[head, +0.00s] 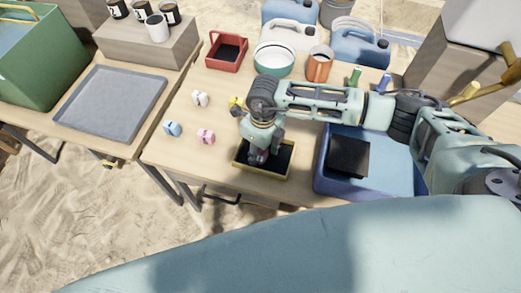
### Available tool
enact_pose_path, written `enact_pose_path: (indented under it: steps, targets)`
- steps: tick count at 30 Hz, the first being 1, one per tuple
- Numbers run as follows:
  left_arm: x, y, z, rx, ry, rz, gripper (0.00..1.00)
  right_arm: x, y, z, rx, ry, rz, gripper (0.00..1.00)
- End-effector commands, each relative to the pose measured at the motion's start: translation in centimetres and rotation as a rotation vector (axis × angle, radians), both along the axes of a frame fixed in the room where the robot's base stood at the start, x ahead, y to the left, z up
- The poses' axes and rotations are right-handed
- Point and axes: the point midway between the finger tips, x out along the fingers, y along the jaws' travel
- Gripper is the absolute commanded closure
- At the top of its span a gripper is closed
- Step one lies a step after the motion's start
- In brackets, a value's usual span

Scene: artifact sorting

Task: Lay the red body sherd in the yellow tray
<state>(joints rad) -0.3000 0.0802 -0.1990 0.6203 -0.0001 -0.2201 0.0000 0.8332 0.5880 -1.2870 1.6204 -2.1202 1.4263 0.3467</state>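The yellow tray (262,176) with a dark inside sits at the front edge of the table, in the middle of the head view. My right gripper (260,154) points down into or just over its left part. Dark reddish patches show at its fingertips, but I cannot tell whether they are the red body sherd or part of the fingers. I cannot tell whether the fingers are open or shut. No red sherd shows clearly elsewhere on the table. My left gripper is not in view.
Small white (200,98), blue (172,128) and pink (206,136) pieces lie left of the tray. A blue bin (332,187) stands close to its right.

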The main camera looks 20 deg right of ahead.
Motion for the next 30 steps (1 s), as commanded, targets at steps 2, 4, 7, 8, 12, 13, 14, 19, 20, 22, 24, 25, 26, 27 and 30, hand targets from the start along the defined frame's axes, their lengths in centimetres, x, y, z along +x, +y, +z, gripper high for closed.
enact_pose_path:
  steps: [2,4,7,8,12,13,14,19,20,22,24,25,26,27,30]
  targets:
    - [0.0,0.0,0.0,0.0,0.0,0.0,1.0,0.0,0.0,0.0,0.0,0.0,0.0,0.49]
    - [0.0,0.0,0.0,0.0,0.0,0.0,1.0,0.0,0.0,0.0,-0.001,0.001,0.0,0.49]
    - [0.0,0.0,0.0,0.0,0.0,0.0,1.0,0.0,0.0,0.0,-0.001,0.001,0.0,0.49]
    - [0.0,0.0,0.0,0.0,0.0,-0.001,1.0,0.0,0.0,0.0,-0.001,0.001,0.0,0.49]
    - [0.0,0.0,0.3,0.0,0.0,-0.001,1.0,0.0,0.0,0.4,0.0,0.0,0.0,0.49]
    - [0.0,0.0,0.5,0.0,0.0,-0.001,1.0,0.0,0.0,0.6,0.0,0.0,0.0,0.49]
    - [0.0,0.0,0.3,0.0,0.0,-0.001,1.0,0.1,0.0,0.7,0.0,-0.001,0.0,0.49]
    - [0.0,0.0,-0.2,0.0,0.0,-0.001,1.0,0.3,-0.2,3.6,0.001,-0.005,0.002,0.49]
    - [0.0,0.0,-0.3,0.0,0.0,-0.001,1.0,0.4,-0.2,4.3,0.001,-0.007,0.001,0.49]
    - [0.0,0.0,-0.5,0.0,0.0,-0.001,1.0,0.4,-0.3,5.8,0.001,-0.006,0.001,0.49]
    - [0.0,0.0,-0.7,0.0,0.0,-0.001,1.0,0.4,-0.3,7.4,0.001,-0.005,0.002,0.49]
    - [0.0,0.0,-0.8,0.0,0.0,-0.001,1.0,0.4,-0.4,8.0,0.0,-0.005,0.002,0.49]
    - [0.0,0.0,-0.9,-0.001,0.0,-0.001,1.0,0.4,-0.4,8.6,0.001,-0.005,0.002,0.49]
    - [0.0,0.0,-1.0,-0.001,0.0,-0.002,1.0,0.4,-0.5,9.3,0.001,-0.004,0.001,0.49]
    - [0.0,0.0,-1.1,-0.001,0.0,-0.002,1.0,0.5,-0.5,10.8,0.0,-0.004,0.001,0.49]
